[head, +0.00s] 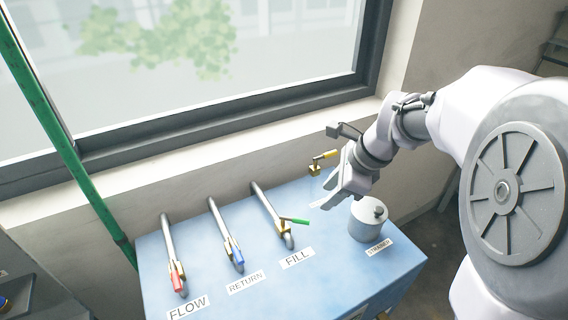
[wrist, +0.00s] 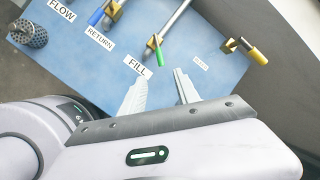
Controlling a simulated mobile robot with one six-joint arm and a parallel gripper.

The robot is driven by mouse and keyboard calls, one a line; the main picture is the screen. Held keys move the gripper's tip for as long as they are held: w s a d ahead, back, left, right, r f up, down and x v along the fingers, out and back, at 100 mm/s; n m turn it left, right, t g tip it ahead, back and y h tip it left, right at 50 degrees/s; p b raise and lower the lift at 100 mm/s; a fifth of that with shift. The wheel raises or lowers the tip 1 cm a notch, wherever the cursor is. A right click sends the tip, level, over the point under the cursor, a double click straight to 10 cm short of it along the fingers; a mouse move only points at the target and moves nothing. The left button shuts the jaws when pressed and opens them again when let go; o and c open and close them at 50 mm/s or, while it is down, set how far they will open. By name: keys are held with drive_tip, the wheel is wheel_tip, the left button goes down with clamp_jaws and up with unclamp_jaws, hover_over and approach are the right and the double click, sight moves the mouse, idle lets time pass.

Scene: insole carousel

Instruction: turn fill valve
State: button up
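The fill valve has a green handle (head: 294,220) on a brass body, on a grey pipe above the FILL label (head: 298,259). The handle sticks out to the right, crosswise to its pipe in the head view. The green handle also shows in the wrist view (wrist: 159,55), just beyond my fingertips. My gripper (head: 328,199) is open and empty, above the blue panel and to the right of the green handle, apart from it. In the wrist view its two spread fingers (wrist: 158,86) point toward the panel near the FILL label.
Red (head: 177,276) and blue (head: 237,255) handles lie along their pipes at FLOW and RETURN. A yellow-handled valve (head: 325,156) is at the back right. A grey strainer canister (head: 368,218) stands close below my gripper. A green pipe (head: 75,160) rises at left.

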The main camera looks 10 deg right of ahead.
sight(303, 219)
drive_tip(key=b+x, duration=0.4)
drive_tip(key=x, duration=1)
drive_tip(key=shift+f, duration=0.25)
drive_tip(key=shift+c, duration=0.5)
clamp_jaws()
